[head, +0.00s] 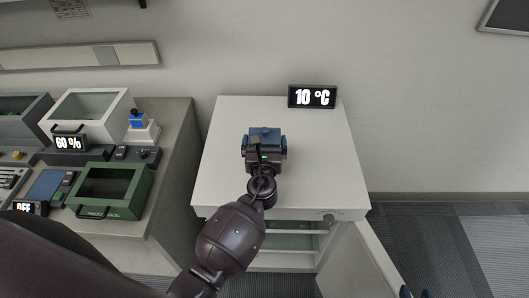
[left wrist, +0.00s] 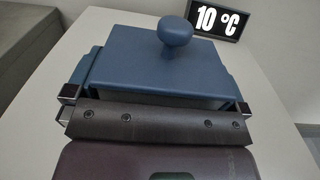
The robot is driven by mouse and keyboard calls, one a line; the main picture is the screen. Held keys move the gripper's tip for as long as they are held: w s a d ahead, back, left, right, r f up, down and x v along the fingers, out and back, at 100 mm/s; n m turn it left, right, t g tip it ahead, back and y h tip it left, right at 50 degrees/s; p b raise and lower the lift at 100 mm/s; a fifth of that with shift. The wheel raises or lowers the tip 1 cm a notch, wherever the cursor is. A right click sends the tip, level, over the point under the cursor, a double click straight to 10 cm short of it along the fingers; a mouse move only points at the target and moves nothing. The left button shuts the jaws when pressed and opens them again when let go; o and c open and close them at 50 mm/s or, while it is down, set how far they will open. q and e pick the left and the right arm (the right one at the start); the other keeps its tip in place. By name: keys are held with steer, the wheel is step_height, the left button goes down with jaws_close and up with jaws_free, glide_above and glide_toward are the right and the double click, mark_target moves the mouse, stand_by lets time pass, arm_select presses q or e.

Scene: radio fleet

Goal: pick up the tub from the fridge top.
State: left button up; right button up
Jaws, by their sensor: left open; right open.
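A blue tub (head: 264,133) with a lid and a round knob stands on the white fridge top (head: 310,165). It fills the middle of the left wrist view (left wrist: 165,68). My left gripper (head: 264,151) is at the tub's near side and is open. In the left wrist view its two fingertips (left wrist: 157,102) are at the tub's left and right near edges; whether they touch it I cannot tell.
A display reading 10 °C (head: 312,96) stands at the back right of the fridge top. The fridge door (head: 358,262) hangs open below, showing shelves. A counter (head: 180,150) with a green-framed box (head: 112,190) and other devices is on the left. The fridge top around the tub is clear.

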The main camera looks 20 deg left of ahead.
arm_select(q)
steer(key=shift+c, duration=0.2)
steer(key=c, duration=0.7)
steer(key=shift+r, duration=0.1)
